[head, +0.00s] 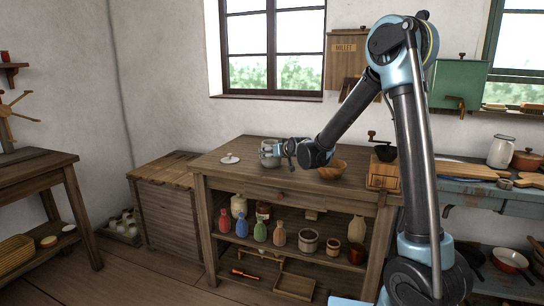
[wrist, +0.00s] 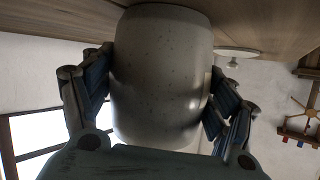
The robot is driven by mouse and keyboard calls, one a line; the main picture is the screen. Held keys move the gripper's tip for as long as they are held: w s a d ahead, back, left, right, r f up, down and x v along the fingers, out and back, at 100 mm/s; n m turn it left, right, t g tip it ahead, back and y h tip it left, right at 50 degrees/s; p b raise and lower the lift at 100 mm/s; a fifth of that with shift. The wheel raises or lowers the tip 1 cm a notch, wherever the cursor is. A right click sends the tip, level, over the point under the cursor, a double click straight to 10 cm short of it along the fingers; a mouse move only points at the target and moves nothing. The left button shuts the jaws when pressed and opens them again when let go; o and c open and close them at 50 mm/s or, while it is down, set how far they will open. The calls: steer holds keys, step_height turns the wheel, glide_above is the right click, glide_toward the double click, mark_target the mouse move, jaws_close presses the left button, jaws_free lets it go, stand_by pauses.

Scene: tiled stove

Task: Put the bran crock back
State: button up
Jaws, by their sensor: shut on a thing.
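A pale speckled crock (wrist: 162,80) fills the middle of the wrist view, with no label showing. My gripper (wrist: 160,100) is shut on its sides, one finger on each side. In the head view the grey-looking crock (head: 267,150) is over the left part of the wooden workbench top (head: 225,147), with my gripper (head: 284,150) at its right side. I cannot tell whether its base touches the wood. A white knobbed lid (head: 229,159) lies on the bench left of the crock; it also shows in the wrist view (wrist: 238,53).
A wooden bowl (head: 332,169) and a coffee grinder (head: 383,170) stand right of the crock. The shelf below holds coloured bottles (head: 260,230), jars (head: 308,241) and a dark-mouthed pot (head: 357,230). A slatted chest (head: 165,200) stands left. A millet box (head: 346,58) hangs on the wall.

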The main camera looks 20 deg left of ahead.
steer(key=o, duration=1.5)
steer(key=v, duration=1.2)
steer(key=shift+w+r, duration=0.1)
